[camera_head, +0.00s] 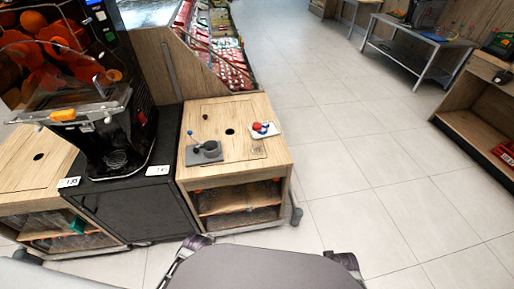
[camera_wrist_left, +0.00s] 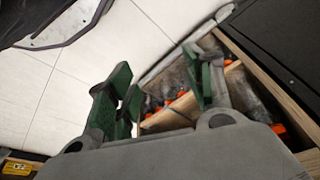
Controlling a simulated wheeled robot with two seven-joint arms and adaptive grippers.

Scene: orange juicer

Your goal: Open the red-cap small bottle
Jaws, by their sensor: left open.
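I cannot clearly make out the red-cap small bottle. A small red and blue item (camera_head: 264,127) lies on a white board on top of the wooden cabinet in the head view; it is too small to identify. In the left wrist view, several clear bottles with orange-red caps (camera_wrist_left: 181,94) lie in the cabinet's open compartment, partly hidden by my fingers. My left gripper (camera_wrist_left: 163,82), with green finger pads, is open and empty in front of that compartment. My right gripper is not in view.
The wooden cabinet (camera_head: 236,105) carries a grey device (camera_head: 207,152) on its top. Left of it, the orange juicer (camera_head: 75,95) stands on a black cabinet (camera_head: 150,195). Free floor (camera_head: 370,170) lies to the right. A metal table (camera_head: 415,40) and wooden shelves (camera_head: 480,105) stand farther right.

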